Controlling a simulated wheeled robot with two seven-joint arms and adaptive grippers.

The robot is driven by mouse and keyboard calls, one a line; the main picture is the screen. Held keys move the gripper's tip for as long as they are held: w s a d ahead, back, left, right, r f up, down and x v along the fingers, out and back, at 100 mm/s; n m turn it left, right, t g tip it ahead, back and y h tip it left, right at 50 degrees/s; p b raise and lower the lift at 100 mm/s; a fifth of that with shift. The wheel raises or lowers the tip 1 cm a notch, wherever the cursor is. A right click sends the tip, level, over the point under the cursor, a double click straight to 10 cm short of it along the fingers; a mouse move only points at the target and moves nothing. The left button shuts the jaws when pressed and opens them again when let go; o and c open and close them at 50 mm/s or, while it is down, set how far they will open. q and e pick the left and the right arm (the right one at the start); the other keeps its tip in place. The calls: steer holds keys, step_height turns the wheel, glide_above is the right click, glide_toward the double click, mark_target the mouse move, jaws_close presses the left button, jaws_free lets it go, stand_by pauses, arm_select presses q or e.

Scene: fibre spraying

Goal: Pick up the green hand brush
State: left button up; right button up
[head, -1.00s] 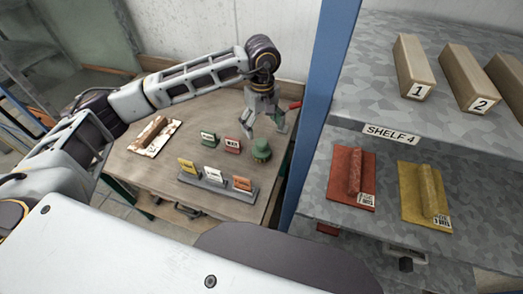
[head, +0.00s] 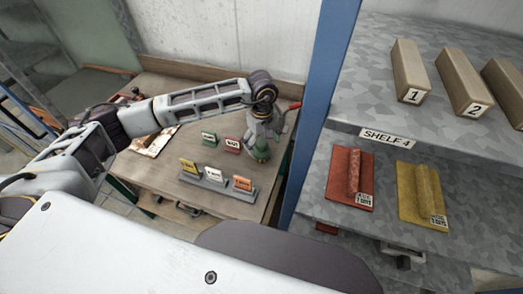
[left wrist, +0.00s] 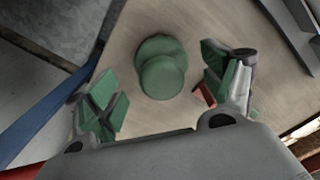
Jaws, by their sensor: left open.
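The green hand brush (head: 261,151) stands on the wooden table near its right side, with a rounded green top. In the left wrist view the brush (left wrist: 162,72) shows from above as two overlapping green rounds. My left gripper (head: 264,138) is open just above and around the top of the brush in the head view, hiding part of it. In the left wrist view, the green-padded fingers of my left gripper (left wrist: 167,88) stand apart on either side of the brush, with a gap visible on both sides. My right gripper is not in view.
A rack with coloured cards (head: 216,182) stands in front of the brush. A red handle (head: 295,106) shows behind my gripper. A blue post (head: 322,110) and grey shelf (head: 340,95) rise to the right.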

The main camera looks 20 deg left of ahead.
mark_target(262, 152)
arm_select(q)
steer(key=shift+f, duration=0.1)
steer(key=shift+f+p, duration=0.3)
steer(key=shift+f, duration=0.15)
steer(key=shift+s+f+p, duration=0.1)
steer(key=shift+f+p, duration=0.45)
steer(key=shift+f, duration=1.5)
steer(key=shift+c, duration=1)
steer(key=c, duration=0.9)
steer(key=shift+r, duration=0.15)
